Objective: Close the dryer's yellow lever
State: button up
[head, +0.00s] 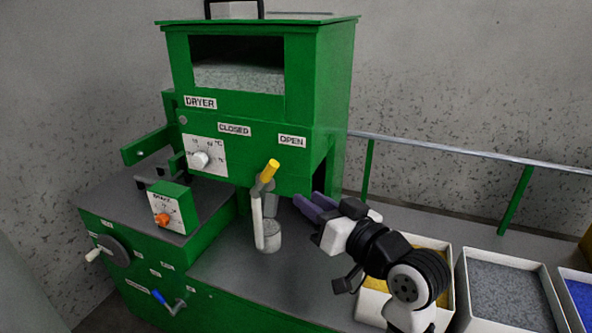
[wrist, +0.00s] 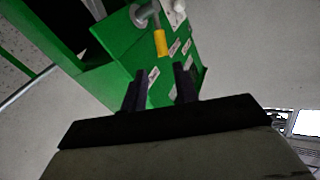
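The green dryer (head: 335,75) stands at the centre of the head view, with CLOSED (head: 234,129) and OPEN (head: 292,141) labels on its front. Its lever has a yellow handle (head: 268,171) on a grey pivot below the labels, tilted up and to the right. In the wrist view the yellow handle (wrist: 161,42) lies just beyond the fingertips, roughly between them. My gripper (head: 303,202) is to the right of and below the handle in the head view, apart from it. In the wrist view my gripper (wrist: 160,75) has its two dark fingers apart with nothing between them.
A grey cylinder (head: 268,238) stands below the lever on the grey worktop (head: 225,270). A control box with an orange knob (head: 162,219) is at left. Trays of yellow (head: 432,262) and grey material (head: 505,290) lie at right, before a metal rail (head: 460,152).

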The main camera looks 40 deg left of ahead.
aim_at(270, 172)
jog(key=p+x, duration=0.2)
jog(key=x, duration=1.1)
jog(key=shift+a+p, duration=0.4)
jog(key=shift+a, duration=0.05)
grip_shut()
